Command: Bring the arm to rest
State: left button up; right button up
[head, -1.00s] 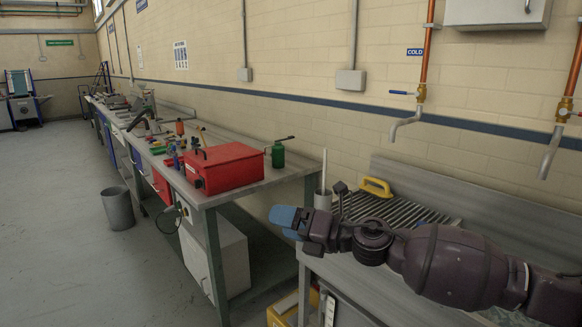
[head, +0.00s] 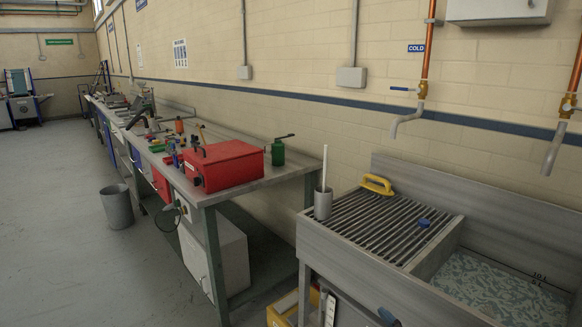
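Only a small blue-grey tip (head: 388,317), which looks like the end of my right gripper, shows at the bottom edge of the head view, in front of the sink unit. Its fingers cannot be made out, and the rest of that arm is out of view. My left gripper is not in view.
The sink unit has a ribbed drainer (head: 375,228) with a yellow-handled tool (head: 377,185), a blue cap-like piece (head: 424,223) and a grey cup (head: 323,204). Water (head: 495,290) lies in the basin. A workbench with a red box (head: 222,166) stands left. A grey bin (head: 117,207) stands on open floor.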

jog(key=s+d+f+m+g+h, duration=0.2)
jog(key=s+d+f, duration=0.4)
jog(key=s+f, duration=0.3)
jog(key=s+d+f+m+g+h, duration=0.2)
jog(key=s+d+f+m, duration=0.3)
jog(key=s+f, duration=0.5)
jog(key=s+d+h, duration=0.1)
jog(key=s, duration=0.3)
jog(key=shift+s+g+h+b, duration=0.25)
jog(key=shift+g+h+b, duration=0.1)
jog(key=shift+g+h, duration=0.05)
